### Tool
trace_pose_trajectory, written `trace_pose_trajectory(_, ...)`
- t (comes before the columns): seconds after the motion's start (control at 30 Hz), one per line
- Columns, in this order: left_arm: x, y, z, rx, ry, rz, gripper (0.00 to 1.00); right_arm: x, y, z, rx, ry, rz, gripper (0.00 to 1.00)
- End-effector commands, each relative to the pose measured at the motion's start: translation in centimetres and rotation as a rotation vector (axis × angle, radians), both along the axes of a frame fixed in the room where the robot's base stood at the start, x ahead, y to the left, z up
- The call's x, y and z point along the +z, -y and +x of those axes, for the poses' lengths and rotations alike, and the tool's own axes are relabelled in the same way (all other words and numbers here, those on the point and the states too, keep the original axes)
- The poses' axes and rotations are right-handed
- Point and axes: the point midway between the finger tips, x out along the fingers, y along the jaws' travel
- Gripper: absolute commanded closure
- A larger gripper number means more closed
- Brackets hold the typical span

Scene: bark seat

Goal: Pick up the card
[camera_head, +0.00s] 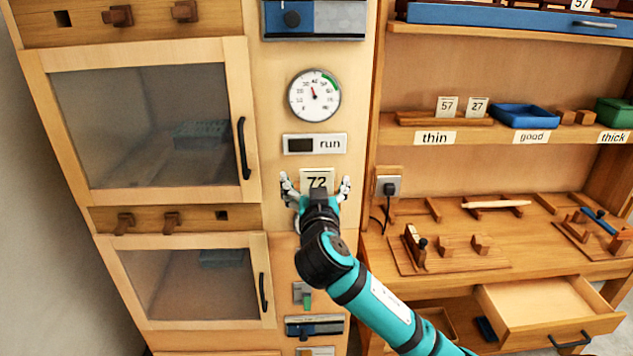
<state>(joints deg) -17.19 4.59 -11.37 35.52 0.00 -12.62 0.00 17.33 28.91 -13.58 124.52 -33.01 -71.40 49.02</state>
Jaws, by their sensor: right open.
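A pale card marked 72 (317,178) is upright against the cabinet's middle panel, below the run plate. My right gripper (316,186) is open in front of it, with one finger on each side of the card. The lower part of the card is hidden behind the gripper. I cannot tell whether the fingers touch it. Two more cards, marked 57 (447,106) and 27 (478,106), stand in a wooden holder on the right shelf. My left gripper is not in view.
A round gauge (314,95) and a run plate (315,144) are above the card. Glass-fronted doors with black handles are on the left. A plug in a socket (388,186) is close on the right. An open drawer (547,310) juts out at lower right.

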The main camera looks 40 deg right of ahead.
Motion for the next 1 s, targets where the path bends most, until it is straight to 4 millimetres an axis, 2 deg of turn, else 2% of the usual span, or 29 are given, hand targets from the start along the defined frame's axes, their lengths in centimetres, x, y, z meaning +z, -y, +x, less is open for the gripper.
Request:
trace_pose_trajectory(0.1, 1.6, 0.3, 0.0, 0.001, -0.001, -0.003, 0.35, -0.3, 1.4, 1.2, -0.004, -0.007, -0.006, 0.01)
trace_pose_trajectory(0.2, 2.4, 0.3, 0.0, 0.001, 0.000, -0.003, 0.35, -0.6, 2.2, 2.4, -0.004, -0.003, -0.004, 0.01)
trace_pose_trajectory(0.33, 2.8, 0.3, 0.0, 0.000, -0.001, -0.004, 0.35, -0.9, 2.8, 3.4, -0.002, -0.003, -0.003, 0.01)
trace_pose_trajectory(0.57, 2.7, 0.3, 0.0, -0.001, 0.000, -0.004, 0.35, -1.1, 2.8, 3.6, -0.001, -0.002, -0.001, 0.01)
trace_pose_trajectory(0.67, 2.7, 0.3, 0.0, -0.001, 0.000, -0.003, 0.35, -1.1, 2.8, 3.6, -0.001, -0.002, -0.001, 0.11)
trace_pose_trajectory(0.9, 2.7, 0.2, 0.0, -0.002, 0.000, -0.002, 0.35, -1.1, 2.8, 3.5, -0.001, -0.002, -0.001, 0.43)
trace_pose_trajectory(1.0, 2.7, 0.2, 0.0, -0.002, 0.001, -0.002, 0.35, -1.1, 2.8, 3.5, -0.002, -0.002, -0.001, 0.45)
